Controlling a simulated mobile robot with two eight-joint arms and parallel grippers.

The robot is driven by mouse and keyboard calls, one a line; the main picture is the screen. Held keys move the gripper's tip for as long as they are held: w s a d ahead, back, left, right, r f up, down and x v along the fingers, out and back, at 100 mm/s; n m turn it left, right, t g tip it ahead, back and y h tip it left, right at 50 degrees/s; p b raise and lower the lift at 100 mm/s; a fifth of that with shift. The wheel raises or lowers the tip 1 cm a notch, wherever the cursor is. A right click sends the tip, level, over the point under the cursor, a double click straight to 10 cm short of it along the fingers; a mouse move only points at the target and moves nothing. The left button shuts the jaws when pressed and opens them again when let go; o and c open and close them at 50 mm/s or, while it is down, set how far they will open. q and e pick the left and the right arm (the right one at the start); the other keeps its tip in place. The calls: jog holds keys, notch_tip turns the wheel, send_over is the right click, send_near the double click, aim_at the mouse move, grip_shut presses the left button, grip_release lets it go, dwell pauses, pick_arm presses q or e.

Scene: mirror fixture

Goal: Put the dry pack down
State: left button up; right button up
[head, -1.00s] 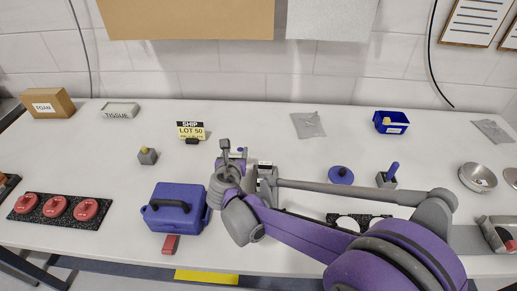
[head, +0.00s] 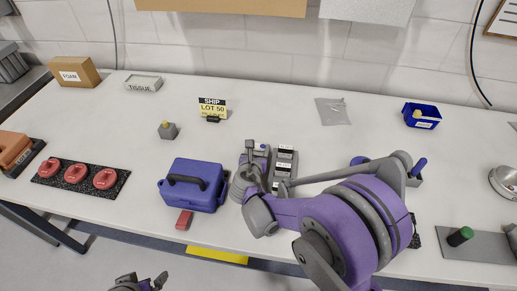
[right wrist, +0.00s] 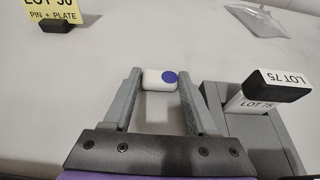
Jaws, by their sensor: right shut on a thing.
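The dry pack, a small white cylinder with a blue round end (right wrist: 159,79), lies between the fingers of my right gripper (right wrist: 161,84) in the right wrist view. The right gripper is shut on it, over pale tabletop. In the head view my right gripper (head: 257,150) is just left of a grey stand with labelled blocks (head: 284,153), and the pack is too small to make out there. The stand's black-topped LOT 75 block (right wrist: 276,86) is right of the fingers in the wrist view. My left gripper (head: 140,283) shows only partly at the bottom edge.
A blue case (head: 193,187) stands left of my right gripper, with a red block (head: 184,219) in front.

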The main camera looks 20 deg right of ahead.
jog(key=shift+f, duration=0.2)
jog(key=o, duration=1)
jog(key=shift+r, duration=0.1)
